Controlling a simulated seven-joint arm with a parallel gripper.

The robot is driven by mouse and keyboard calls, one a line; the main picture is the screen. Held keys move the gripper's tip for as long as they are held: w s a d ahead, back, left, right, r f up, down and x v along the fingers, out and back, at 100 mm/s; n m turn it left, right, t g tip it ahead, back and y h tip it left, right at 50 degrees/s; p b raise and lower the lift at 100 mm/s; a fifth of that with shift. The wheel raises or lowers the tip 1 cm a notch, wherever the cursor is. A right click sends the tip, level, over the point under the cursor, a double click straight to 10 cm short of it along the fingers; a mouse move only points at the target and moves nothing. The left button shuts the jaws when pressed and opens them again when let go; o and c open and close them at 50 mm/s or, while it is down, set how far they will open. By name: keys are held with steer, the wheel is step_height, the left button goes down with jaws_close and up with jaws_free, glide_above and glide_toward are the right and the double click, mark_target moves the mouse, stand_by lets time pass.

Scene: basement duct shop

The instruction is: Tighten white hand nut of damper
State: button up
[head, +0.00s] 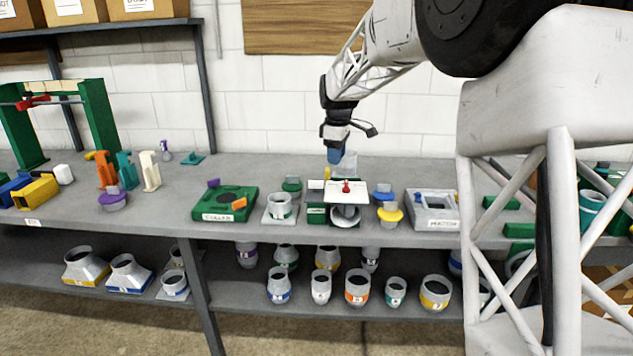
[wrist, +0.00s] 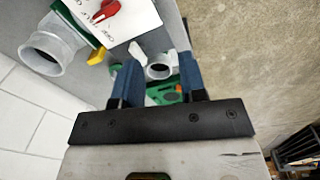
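The damper assembly is on the bench at centre, with a grey round duct (head: 345,222), a white card (head: 362,193) over it and a red handle (head: 346,186). In the wrist view, the lettered card (wrist: 137,18), red handle (wrist: 107,9) and a grey duct mouth (wrist: 42,52) show at upper left. I cannot make out a white hand nut in either view. My gripper (head: 335,155) points down above and behind the card. In the wrist view, its blue fingers (wrist: 159,72) are apart, with no object visibly held between them.
A green block marked COLLAR (head: 225,204) and a grey fitting (head: 281,208) stand left of the damper. A yellow-flanged fitting (head: 389,213) and a grey lettered block (head: 433,210) stand right. Several duct fittings fill the lower shelf.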

mark_target(316, 186)
steer(key=w+a+f+n, duration=0.1)
steer(key=w+a+f, duration=0.1)
steer(key=w, duration=0.1)
steer(key=w+a+f+n, duration=0.1)
steer(key=w+a+f, duration=0.1)
steer(key=w, duration=0.1)
steer(key=w+a+f+n, duration=0.1)
steer(key=w+a, duration=0.1)
steer(key=shift+w+a+f, duration=0.25)
steer(key=shift+w+f, duration=0.15)
steer(key=shift+f, duration=3.9)
jaws_close()
